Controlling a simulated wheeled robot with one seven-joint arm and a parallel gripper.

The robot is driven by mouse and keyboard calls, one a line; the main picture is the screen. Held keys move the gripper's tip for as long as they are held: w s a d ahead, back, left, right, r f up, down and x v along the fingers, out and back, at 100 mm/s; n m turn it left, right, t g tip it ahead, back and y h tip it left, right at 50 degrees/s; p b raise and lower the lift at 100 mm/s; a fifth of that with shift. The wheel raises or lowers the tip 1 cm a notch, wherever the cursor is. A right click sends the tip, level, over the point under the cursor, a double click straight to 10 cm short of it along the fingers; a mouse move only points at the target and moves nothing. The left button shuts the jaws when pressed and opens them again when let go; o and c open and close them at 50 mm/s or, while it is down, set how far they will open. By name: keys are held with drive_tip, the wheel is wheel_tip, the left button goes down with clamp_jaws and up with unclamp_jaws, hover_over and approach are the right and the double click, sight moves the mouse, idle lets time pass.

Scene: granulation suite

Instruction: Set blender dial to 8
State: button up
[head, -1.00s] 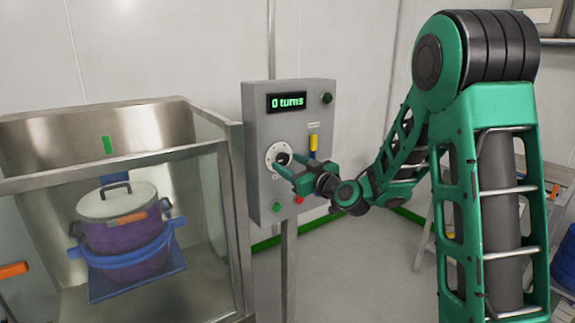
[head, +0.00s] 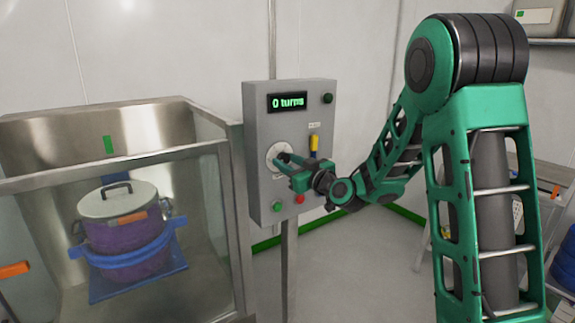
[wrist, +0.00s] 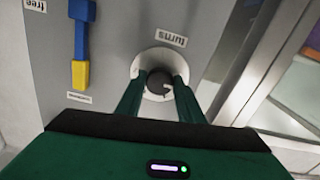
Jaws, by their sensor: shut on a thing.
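The grey control box (head: 258,140) stands on a post, and its display (head: 287,102) reads "0 turns". The dial is a dark knob (wrist: 158,82) on a round pale plate (wrist: 150,62), under a label "turns" that appears upside down in the wrist view. My gripper (head: 284,161) reaches the box front from the right. In the wrist view my gripper (wrist: 156,88) has one green finger on each side of the knob and is shut on it. In the head view the fingers largely hide the knob. A small pale mark shows on the knob's right side in the wrist view.
A yellow and blue lever (head: 314,145) is on the box right of the dial. A green button (head: 277,206), a red button (head: 299,198) and a dark green round part (head: 327,98) are also there. A glass-fronted cabinet (head: 215,230) with a purple lidded pot (head: 125,232) stands left.

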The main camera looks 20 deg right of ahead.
drive_tip(key=shift+d, duration=0.15)
drive_tip(key=m, duration=0.6)
drive_tip(key=shift+m, duration=0.4)
drive_tip(key=m, duration=0.3)
drive_tip(key=shift+m, duration=0.3)
drive_tip(key=m, duration=0.3)
drive_tip(key=shift+m, duration=0.3)
drive_tip(key=m, duration=0.5)
drive_tip(key=shift+m, duration=2.2)
drive_tip(key=shift+d, duration=0.1)
drive_tip(key=o, duration=0.9)
drive_tip(key=shift+f, duration=0.1)
drive_tip(key=shift+o, duration=0.8)
